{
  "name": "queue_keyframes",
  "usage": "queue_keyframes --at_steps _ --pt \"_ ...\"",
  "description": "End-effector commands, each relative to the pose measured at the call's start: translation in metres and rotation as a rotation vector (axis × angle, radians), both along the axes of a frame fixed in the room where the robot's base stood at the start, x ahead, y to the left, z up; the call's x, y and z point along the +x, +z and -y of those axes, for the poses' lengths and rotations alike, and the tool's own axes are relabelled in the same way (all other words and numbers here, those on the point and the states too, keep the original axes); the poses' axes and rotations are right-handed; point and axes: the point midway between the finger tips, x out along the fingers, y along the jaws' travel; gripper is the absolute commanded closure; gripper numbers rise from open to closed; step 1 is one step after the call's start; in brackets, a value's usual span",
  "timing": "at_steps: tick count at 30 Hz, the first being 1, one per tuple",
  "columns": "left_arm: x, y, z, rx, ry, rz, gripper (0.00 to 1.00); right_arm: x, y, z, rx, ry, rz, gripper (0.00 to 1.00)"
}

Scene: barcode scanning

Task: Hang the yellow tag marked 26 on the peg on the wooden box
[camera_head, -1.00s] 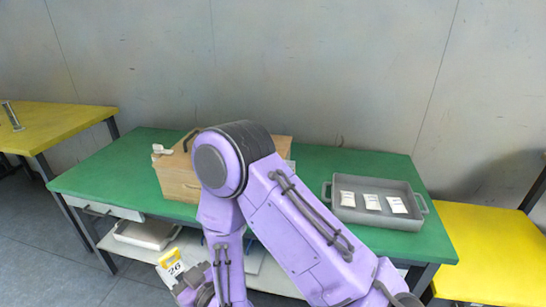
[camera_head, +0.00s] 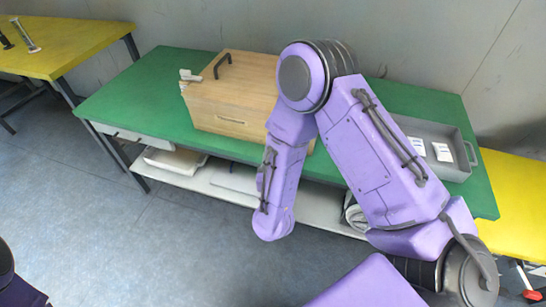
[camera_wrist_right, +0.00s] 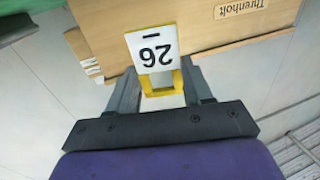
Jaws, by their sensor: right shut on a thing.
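My right gripper (camera_wrist_right: 158,88) is shut on the yellow tag (camera_wrist_right: 174,88) in the right wrist view. The tag's white face shows 26 upside down, with a short dark mark by the number. The wooden box (camera_head: 230,100) stands on the green table in the head view, partly behind my right arm. Its panel also shows in the right wrist view (camera_wrist_right: 215,20), beyond the tag; I cannot tell if they touch. A small white piece (camera_head: 190,76) sticks out at the box's upper left; I cannot tell whether it is the peg. The right gripper and tag are hidden in the head view.
The green table (camera_head: 125,95) has clear room left of the box. A grey tray (camera_head: 455,150) with white packets stands at the right, partly behind my arm. A shelf (camera_head: 215,185) below holds pale items. Yellow tables stand on both sides.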

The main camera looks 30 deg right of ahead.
Motion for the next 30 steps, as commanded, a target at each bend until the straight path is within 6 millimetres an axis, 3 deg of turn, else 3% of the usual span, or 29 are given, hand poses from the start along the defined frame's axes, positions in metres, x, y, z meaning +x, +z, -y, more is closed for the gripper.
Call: queue_keyframes --at_steps 30 --pt "0.0 -0.012 0.0 0.001 0.0 0.001 0.32 0.049 -0.008 0.053 -0.001 0.008 0.001 0.78"
